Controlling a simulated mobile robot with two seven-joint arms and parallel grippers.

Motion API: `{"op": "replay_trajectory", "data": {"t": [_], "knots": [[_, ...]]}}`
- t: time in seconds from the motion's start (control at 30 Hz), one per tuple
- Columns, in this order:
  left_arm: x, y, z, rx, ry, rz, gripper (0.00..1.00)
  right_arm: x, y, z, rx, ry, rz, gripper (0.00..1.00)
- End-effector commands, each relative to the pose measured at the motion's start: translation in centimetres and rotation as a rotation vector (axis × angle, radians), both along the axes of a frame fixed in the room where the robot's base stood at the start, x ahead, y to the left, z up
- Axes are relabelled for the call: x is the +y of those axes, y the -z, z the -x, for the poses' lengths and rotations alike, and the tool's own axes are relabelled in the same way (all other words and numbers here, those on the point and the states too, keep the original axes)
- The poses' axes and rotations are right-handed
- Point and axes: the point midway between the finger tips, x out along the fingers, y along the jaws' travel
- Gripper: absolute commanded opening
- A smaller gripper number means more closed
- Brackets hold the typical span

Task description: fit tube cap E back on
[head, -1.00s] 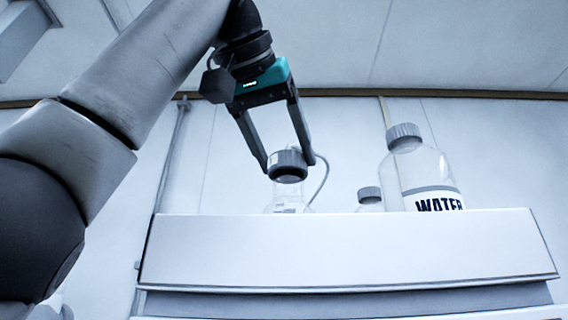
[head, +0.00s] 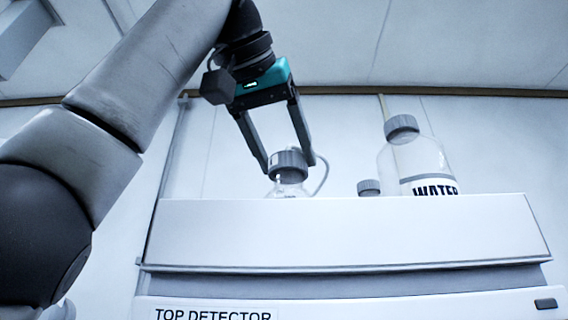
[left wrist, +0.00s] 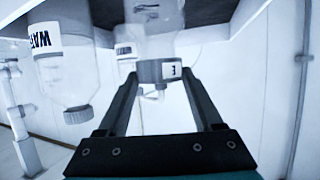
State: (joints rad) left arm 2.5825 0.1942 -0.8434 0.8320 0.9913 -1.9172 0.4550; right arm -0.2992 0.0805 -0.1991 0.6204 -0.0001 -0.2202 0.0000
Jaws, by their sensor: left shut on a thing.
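Tube cap E (head: 290,158) is a grey ribbed cap, with a thin tube running from it at the right. My left gripper (head: 289,163) reaches down from above, shut on the cap with one finger at each side. A clear bottle (head: 288,190) stands directly below, and the cap appears to sit on its neck, about upright. In the left wrist view, the picture is upside down; cap E (left wrist: 158,71) shows its white "E" label against the clear bottle (left wrist: 160,46). Whether it is fully seated cannot be told. My right gripper is out of view.
A large WATER bottle (head: 413,160) with a grey cap stands to the right on the white instrument top (head: 350,228). A smaller grey-capped bottle (head: 369,187) stands between. The instrument's front edge hides the bottle bases. A label below reads TOP DETECTOR (head: 213,314).

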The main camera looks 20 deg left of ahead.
Motion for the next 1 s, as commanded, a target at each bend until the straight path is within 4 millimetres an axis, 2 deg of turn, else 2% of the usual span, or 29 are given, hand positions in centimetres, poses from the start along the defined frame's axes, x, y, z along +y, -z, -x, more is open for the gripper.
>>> {"op": "replay_trajectory", "data": {"t": [0.97,1.0], "knots": [[-0.05,1.10,-0.05,-0.001,0.000,0.000,0.10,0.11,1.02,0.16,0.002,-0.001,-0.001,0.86],[-0.04,1.10,-0.04,-0.001,0.000,0.000,0.71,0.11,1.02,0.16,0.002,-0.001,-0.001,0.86]]}}
